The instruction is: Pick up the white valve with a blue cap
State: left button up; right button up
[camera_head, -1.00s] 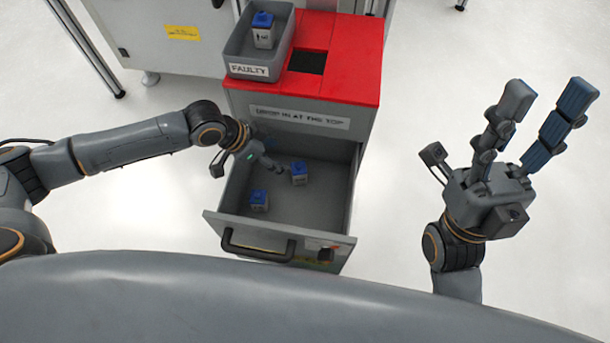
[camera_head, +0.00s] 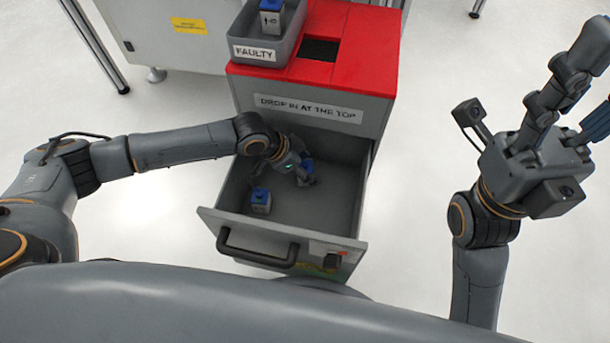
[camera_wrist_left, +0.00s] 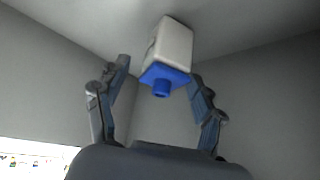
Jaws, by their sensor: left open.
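A white valve with a blue cap (camera_wrist_left: 172,45) lies between the two fingers of my left gripper (camera_wrist_left: 159,68) in the left wrist view, with its cap toward the palm. The fingers are spread, with a gap on the left side; the right finger is close to the cap. My right gripper (camera_head: 596,85) is raised at the right, fingers apart and empty.
A grey bin labelled FAULTY (camera_head: 256,53) holds another blue-capped valve (camera_head: 270,17) on the red cabinet top (camera_head: 365,50), next to a dark square opening (camera_head: 320,48). The drawer walls surround my left gripper. The floor at the right is clear.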

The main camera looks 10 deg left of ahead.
pick_arm(q)
jog(key=shift+b+x, duration=0.6)
jog(key=shift+x, duration=0.7)
jog(key=c, duration=1.4)
jog(key=shift+r, duration=0.1)
